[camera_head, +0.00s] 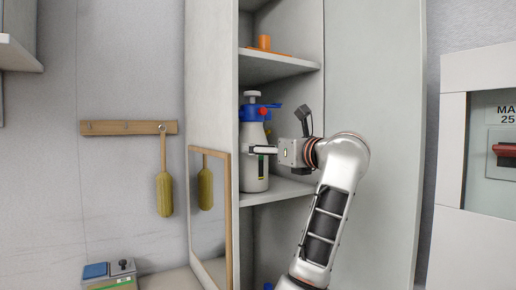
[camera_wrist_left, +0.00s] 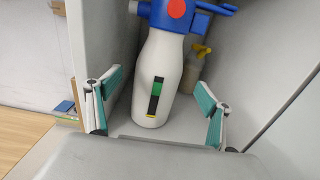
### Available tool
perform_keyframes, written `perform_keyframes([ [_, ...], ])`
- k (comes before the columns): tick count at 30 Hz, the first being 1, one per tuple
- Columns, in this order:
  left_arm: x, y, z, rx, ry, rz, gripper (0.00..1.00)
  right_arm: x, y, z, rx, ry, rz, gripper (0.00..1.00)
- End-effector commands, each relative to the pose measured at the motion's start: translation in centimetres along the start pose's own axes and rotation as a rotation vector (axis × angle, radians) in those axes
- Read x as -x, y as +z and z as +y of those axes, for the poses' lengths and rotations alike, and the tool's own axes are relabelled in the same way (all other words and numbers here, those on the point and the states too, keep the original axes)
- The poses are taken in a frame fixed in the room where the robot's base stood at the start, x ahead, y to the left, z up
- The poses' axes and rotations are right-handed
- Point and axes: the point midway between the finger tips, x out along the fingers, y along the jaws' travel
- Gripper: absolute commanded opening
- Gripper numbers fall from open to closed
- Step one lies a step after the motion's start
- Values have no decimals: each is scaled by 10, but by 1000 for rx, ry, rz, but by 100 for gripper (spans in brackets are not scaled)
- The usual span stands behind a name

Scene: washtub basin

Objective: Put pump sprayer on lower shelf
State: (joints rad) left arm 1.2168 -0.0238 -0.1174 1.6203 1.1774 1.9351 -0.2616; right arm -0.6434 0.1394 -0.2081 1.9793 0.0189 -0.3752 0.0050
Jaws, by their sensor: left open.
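The pump sprayer (camera_head: 254,160), a white bottle with a blue head and red knob, stands upright on a middle shelf (camera_head: 280,190) of the open cabinet. My left gripper (camera_head: 263,150) is at the height of its body. In the left wrist view, the sprayer (camera_wrist_left: 160,75) shows a dark and green label, and its top is cut off. There the left gripper (camera_wrist_left: 160,95) is open, with one teal-padded finger on each side of the bottle and a gap at both. A lower shelf is mostly hidden behind my arm. My right gripper is not in view.
An upper shelf (camera_head: 275,65) holds an orange item (camera_head: 265,43). A bottle with a yellowish cap (camera_wrist_left: 195,68) stands behind the sprayer. The cabinet's side walls are close on both sides. A framed mirror (camera_head: 210,215) leans left of the cabinet; a brush (camera_head: 164,190) hangs nearby.

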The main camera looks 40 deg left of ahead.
Motion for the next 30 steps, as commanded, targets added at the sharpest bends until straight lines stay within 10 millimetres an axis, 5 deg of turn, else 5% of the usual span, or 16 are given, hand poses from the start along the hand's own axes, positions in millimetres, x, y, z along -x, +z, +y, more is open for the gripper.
perform_keyframes([
  [7, 36, 0, -1, 0, -2, 1, 80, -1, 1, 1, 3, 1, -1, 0],
  [20, 43, -2, 1, -11, 8, -8, 80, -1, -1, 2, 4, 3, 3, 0],
  [30, 48, -62, 17, -477, 248, -389, 80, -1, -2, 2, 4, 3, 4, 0],
])
